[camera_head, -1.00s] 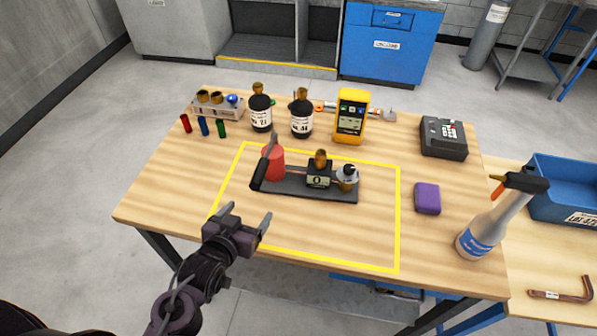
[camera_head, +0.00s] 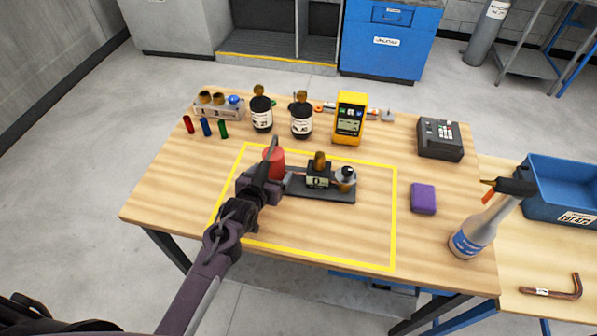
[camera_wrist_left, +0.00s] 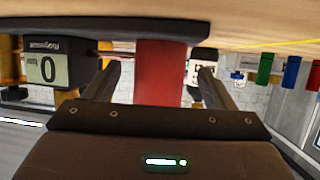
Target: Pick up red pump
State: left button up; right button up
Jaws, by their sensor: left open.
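The red pump (camera_head: 277,160) stands upright at the left end of a dark base plate (camera_head: 325,194), inside the yellow outline on the table. My left gripper (camera_head: 275,174) is open, right at the pump, and hides its lower left part and black handle in the head view. In the left wrist view, which is upside down, the pump's red body (camera_wrist_left: 160,72) shows between the two spread fingers (camera_wrist_left: 158,85). Gaps show on both sides of it, so the fingers are not closed on it. My right gripper is not in view.
On the same plate, right of the pump, are a black gauge (camera_head: 318,175) and a silver-topped fitting (camera_head: 346,179). Black bottles (camera_head: 261,114) and a yellow meter (camera_head: 349,118) stand behind. A purple block (camera_head: 423,198) and spray bottle (camera_head: 478,232) are right. The outline's front is clear.

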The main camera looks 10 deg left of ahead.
pick_arm(q)
jog(key=shift+w+d+f, duration=0.1)
jog(key=shift+w+f, duration=0.15)
jog(key=shift+w, duration=0.3)
grip_shut()
jog(key=shift+w+r, duration=0.15)
jog(key=shift+r, duration=0.3)
